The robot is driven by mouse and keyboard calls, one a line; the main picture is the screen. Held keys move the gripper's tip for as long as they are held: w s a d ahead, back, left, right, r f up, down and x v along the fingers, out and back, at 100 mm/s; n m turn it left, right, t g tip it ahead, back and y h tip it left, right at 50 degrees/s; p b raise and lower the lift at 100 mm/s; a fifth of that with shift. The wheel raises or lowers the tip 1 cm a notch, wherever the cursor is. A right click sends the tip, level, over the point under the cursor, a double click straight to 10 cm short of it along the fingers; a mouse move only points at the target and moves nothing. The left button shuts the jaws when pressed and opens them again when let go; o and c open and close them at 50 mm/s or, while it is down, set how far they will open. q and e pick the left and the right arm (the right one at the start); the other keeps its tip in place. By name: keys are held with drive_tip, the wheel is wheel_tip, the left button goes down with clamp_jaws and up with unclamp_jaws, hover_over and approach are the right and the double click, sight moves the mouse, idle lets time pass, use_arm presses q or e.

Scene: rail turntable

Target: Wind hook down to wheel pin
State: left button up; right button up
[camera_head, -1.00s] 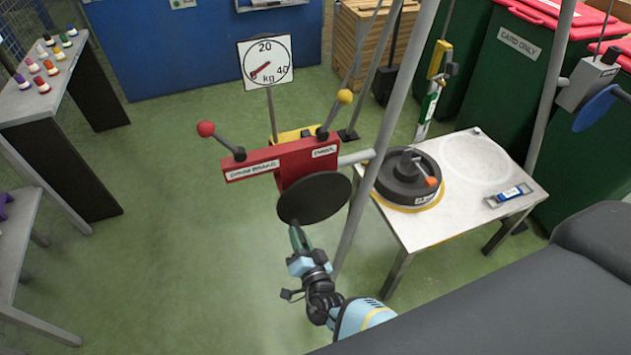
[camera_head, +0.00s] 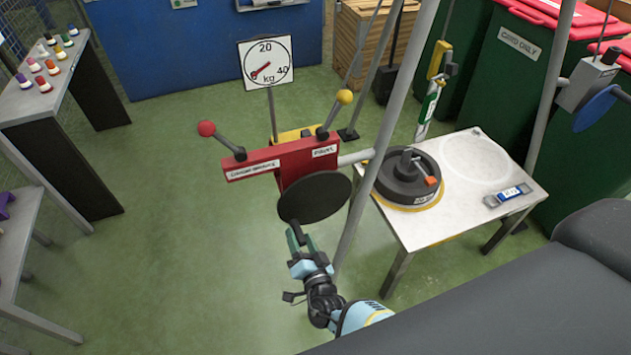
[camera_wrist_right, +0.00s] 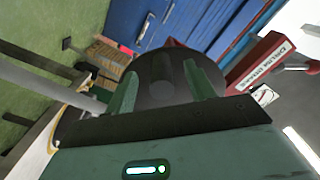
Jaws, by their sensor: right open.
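A red winch (camera_head: 282,165) stands mid-floor with a red-knobbed lever (camera_head: 207,130), a yellow-knobbed lever (camera_head: 344,97) and a dark round disc (camera_head: 314,197) at its front. My right gripper (camera_head: 297,236) is open just below the disc. In the right wrist view the disc (camera_wrist_right: 163,93) shows beyond and between the open fingers (camera_wrist_right: 163,82); contact is unclear. A dark wheel (camera_head: 396,188) with an upright centre pin lies on the white table. A yellow and green hanging piece (camera_head: 430,105) is above the table's back edge; its hook is too small to tell. My left gripper is not in view.
A dial (camera_head: 267,62) marked in kg stands behind the winch. Grey poles (camera_head: 378,140) pass between winch and table (camera_head: 430,234). The floor left of the winch is clear.

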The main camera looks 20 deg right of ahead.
drive_tip(key=shift+s+r+p, duration=0.1)
drive_tip(key=shift+s+p, duration=1)
drive_tip(key=shift+s, duration=2.4)
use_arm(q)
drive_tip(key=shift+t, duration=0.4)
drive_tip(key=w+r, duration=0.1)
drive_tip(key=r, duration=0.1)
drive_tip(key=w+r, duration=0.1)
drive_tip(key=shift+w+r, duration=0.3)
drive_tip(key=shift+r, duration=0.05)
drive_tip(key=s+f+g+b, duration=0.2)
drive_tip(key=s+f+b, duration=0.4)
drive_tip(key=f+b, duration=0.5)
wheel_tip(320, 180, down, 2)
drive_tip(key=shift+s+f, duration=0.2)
use_arm(e)
drive_tip(key=m, duration=1.2)
drive_tip(key=s+m, duration=0.1)
drive_tip(key=m, duration=1.1)
drive_tip(key=s+m, duration=0.1)
drive_tip(key=m, duration=1.1)
drive_tip(key=shift+w, duration=0.15)
